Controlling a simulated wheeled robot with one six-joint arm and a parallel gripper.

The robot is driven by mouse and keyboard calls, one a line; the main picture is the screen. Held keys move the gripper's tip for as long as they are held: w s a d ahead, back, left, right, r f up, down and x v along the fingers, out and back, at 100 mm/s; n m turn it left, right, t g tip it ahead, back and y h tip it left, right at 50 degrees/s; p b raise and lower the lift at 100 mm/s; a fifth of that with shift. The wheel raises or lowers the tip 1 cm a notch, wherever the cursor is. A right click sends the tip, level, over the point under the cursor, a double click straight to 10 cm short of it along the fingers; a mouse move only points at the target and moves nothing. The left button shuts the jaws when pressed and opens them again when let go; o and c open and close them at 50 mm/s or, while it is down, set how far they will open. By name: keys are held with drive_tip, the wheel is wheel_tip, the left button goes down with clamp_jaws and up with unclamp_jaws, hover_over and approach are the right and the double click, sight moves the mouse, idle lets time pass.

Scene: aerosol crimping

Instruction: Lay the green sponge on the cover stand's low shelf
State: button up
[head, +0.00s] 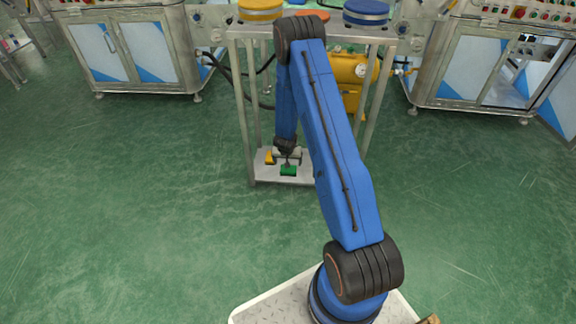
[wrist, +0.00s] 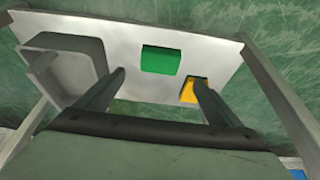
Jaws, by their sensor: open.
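The green sponge (head: 289,171) lies on the low shelf (head: 262,181) of the cover stand, near its front edge. In the wrist view, the sponge (wrist: 160,59) rests flat on the pale shelf (wrist: 215,50). My gripper (head: 287,156) is over the shelf, just behind the sponge in the head view. In the wrist view, my gripper (wrist: 158,77) has its fingers wide apart with nothing between them. The sponge shows beyond the fingertips, clear of both.
A yellow object (wrist: 190,94) lies on the shelf, partly behind the right finger. A grey tray (wrist: 88,47) is at the shelf's left. Stand legs (head: 245,110) flank the shelf. Yellow (head: 260,10) and blue (head: 366,14) round covers sit on top.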

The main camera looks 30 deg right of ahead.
drive_tip(key=a+r+n+t+y, duration=0.1)
drive_tip(key=a+r, duration=0.3)
drive_tip(key=r, duration=0.7)
drive_tip(key=a+r+n+y, duration=0.1)
drive_tip(key=a+r, duration=0.3)
drive_tip(key=r, duration=0.6)
drive_tip(key=s+a+r+n+y, duration=0.1)
drive_tip(key=s+a+r, duration=0.3)
drive_tip(key=r, duration=0.6)
drive_tip(key=s+a+r+n, duration=0.1)
drive_tip(key=s+a+r, duration=0.2)
drive_tip(key=s+r, duration=0.45)
drive_tip(key=s+a+r+n, duration=0.2)
drive_tip(key=s+a+r, duration=0.2)
drive_tip(key=s+r, duration=1.3)
drive_tip(key=s, duration=1.8)
drive_tip(key=shift+s+d+r+n, duration=0.2)
drive_tip(key=shift+d+n, duration=0.1)
drive_tip(key=shift+n, duration=0.1)
